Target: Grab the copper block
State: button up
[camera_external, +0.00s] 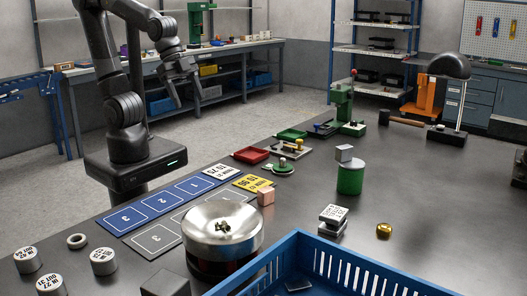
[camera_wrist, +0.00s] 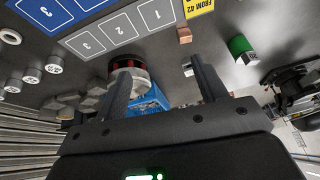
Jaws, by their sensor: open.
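In the wrist view the copper block (camera_wrist: 184,35) shows at the top, just below the yellow card and beyond the fingertips. My gripper (camera_external: 189,98) is raised high above the far left side of the table, well apart from the block. In the wrist view my gripper (camera_wrist: 160,66) has its two dark fingers spread wide, with nothing held between them.
A green cylinder (camera_external: 350,178) with a grey cube on top stands to the right. A blue crate (camera_external: 345,262) fills the front. Numbered mats (camera_external: 160,204) lie left; several white-topped cylinders stand at front left.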

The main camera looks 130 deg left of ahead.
jog(key=w+a+f, duration=0.3)
jog(key=w+f, duration=0.3)
jog(key=w, duration=0.4)
jog(key=m+h, duration=0.1)
send_near(266, 189)
jog(key=shift+g, duration=0.3)
jog(key=x, duration=0.5)
jog(key=shift+w+d, duration=0.15)
jog(key=shift+d, duration=0.1)
jog(key=shift+x, duration=2.7)
jog(key=shift+a, duration=0.2)
jog(key=shift+c, duration=0.3)
grip_shut()
